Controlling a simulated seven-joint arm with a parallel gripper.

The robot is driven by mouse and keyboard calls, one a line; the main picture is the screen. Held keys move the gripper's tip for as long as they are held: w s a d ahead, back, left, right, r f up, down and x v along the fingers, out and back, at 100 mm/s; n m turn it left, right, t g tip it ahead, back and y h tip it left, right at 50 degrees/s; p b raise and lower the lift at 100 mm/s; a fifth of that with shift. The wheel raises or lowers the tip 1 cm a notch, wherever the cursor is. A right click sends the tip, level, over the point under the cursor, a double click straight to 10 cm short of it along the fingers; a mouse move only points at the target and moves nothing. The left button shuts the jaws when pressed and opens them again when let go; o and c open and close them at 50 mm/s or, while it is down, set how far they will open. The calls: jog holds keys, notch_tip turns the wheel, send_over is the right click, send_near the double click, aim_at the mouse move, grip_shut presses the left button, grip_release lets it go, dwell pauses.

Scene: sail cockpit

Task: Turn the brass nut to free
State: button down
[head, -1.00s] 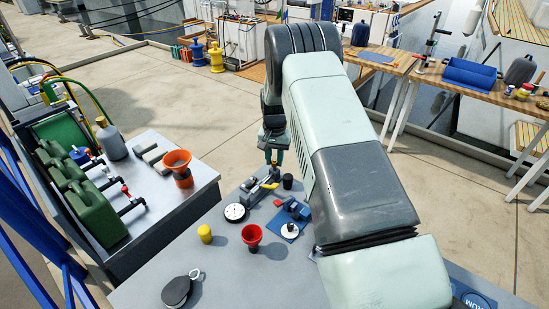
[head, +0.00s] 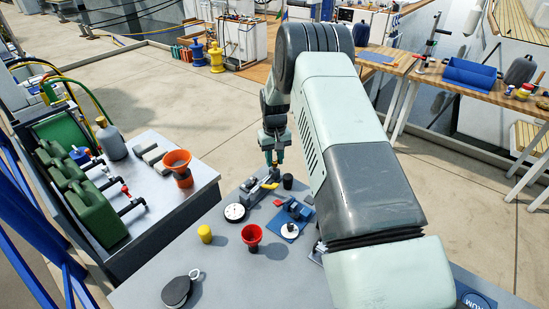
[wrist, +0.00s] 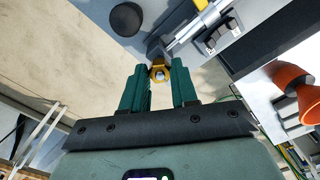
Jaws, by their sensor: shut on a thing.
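The brass nut (wrist: 159,67) is a yellow-gold ring with a pale stud end in its middle. In the wrist view it sits between the tips of my green fingers (wrist: 159,77), and my gripper is shut on it. The nut is at the end of a grey metal fixture (wrist: 186,36). In the head view my gripper (head: 273,163) points down over the far edge of the grey table, above the fixture (head: 253,196), which has a yellow part. The nut is too small and too covered by the fingers to make out clearly there.
A black cup (head: 288,181) stands close right of the fixture. An orange funnel (head: 178,160) is on the left bench.

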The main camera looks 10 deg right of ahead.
aim_at(275, 161)
jog(key=c, duration=0.9)
grip_release()
jog(key=shift+o, duration=0.2)
notch_tip(275, 161, up, 11)
jog(key=shift+f, duration=0.1)
